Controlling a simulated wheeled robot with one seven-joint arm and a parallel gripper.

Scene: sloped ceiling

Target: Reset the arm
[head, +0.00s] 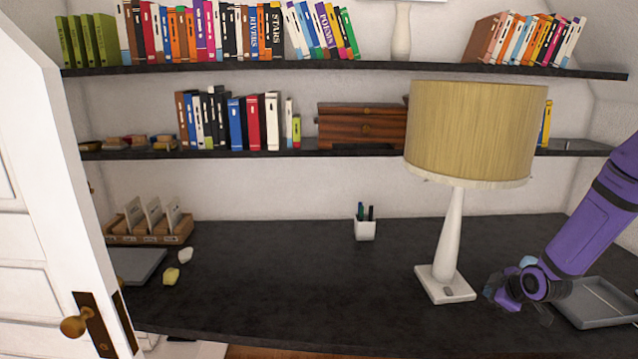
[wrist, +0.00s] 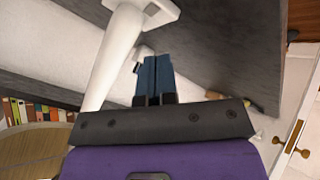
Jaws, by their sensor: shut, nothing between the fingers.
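My purple arm comes in from the right in the head view. My gripper (head: 503,293) is low over the black desk (head: 290,280), just right of the lamp's base and left of the grey tray; its fingers are hard to make out there. In the wrist view, my gripper (wrist: 155,62) shows two blue fingers pressed together with nothing between them. The white lamp stem (wrist: 112,60) is close beside the fingers there. I cannot tell the exact gap.
The table lamp (head: 475,130) stands close by. A grey tray (head: 600,303) lies at the right. A pen cup (head: 365,230), a card holder (head: 150,238), and white (head: 185,255) and yellow (head: 171,276) lumps sit further left. Shelves of books hang above. The desk's middle is clear.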

